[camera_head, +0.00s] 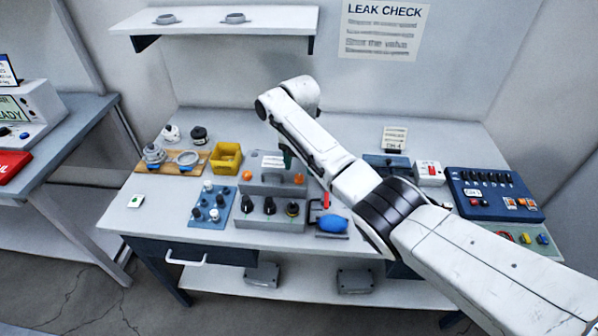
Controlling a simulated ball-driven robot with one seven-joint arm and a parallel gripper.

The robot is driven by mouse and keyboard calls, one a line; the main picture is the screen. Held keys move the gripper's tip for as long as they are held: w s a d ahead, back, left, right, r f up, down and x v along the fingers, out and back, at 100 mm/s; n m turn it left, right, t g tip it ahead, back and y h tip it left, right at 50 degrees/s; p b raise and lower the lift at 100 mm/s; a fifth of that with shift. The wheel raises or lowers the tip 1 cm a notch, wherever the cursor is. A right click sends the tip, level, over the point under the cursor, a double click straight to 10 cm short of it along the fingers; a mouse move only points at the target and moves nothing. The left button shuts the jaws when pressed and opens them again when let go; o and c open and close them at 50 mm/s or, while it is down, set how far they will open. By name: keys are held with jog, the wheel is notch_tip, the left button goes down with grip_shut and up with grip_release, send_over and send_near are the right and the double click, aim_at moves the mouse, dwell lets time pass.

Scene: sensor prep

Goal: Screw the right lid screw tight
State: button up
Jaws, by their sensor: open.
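The grey housing (272,187) stands in the middle of the bench with a pale label on its lid. The right lid screw (299,178) has an orange head and sits at the lid's right end. The left lid screw (247,175), also orange, sits at the other end. My arm reaches in from the lower right and bends above the housing. Only a dark sliver of what looks like my gripper (287,156) shows below the arm, over the lid's back edge, left of the right screw. It is open; its fingertips are mostly hidden, and contact cannot be told.
A front block with black knobs (270,207), a blue tray with pegs (212,206), a yellow bin (227,157) and a blue bulb (332,224) crowd round the housing. A dark blue switch panel (478,208) stands right.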

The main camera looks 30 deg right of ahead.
aim_at(299, 177)
jog(key=shift+f, duration=2.05)
grip_shut()
